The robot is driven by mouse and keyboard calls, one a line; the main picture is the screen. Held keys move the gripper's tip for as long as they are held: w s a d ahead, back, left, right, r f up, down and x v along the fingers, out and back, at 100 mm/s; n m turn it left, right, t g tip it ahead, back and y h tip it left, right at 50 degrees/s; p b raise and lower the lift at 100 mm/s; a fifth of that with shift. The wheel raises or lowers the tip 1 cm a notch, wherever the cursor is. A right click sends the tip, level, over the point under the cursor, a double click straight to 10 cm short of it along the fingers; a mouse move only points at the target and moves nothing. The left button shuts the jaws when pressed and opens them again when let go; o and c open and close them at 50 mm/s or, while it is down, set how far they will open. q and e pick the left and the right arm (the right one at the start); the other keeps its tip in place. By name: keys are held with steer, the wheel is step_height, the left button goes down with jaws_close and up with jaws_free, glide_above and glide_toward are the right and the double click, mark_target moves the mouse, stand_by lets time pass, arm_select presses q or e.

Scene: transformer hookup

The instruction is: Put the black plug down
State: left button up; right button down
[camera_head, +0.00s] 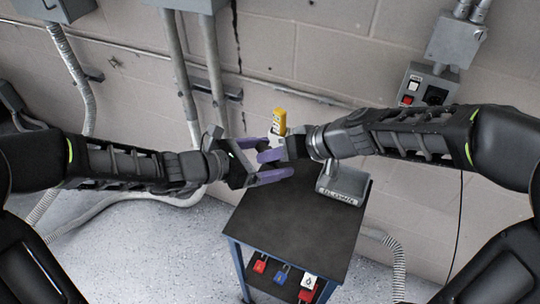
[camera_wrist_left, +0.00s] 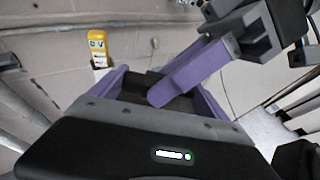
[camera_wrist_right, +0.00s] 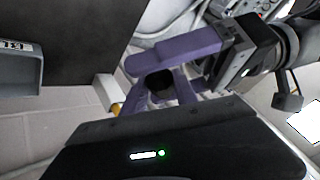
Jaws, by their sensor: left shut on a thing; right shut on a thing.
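My left gripper (camera_head: 264,166) and my right gripper (camera_head: 282,152) meet above the far part of the black tabletop (camera_head: 285,235). Their purple fingers overlap in the head view. In the right wrist view the black plug (camera_wrist_right: 160,85) shows as a dark piece between purple fingers. Both grippers are shut on it, the left coming from the left and the right from the right. Fingers hide most of the plug, and its exact tilt cannot be told. In the head view I cannot make it out. The tabletop also shows in the right wrist view (camera_wrist_right: 75,40).
A yellow tester (camera_head: 279,122) is behind the grippers, also in the left wrist view (camera_wrist_left: 98,48). A grey labelled block (camera_head: 343,186) sits at the table's right rear. A switch box (camera_head: 425,90) is on the wall. The front tabletop is clear.

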arm_select(q)
steer(key=c, duration=0.3)
steer(key=shift+c, duration=0.5)
arm_select(e)
steer(key=c, duration=0.9)
jaws_free()
steer(key=v, duration=1.2)
steer(key=shift+w, duration=0.1)
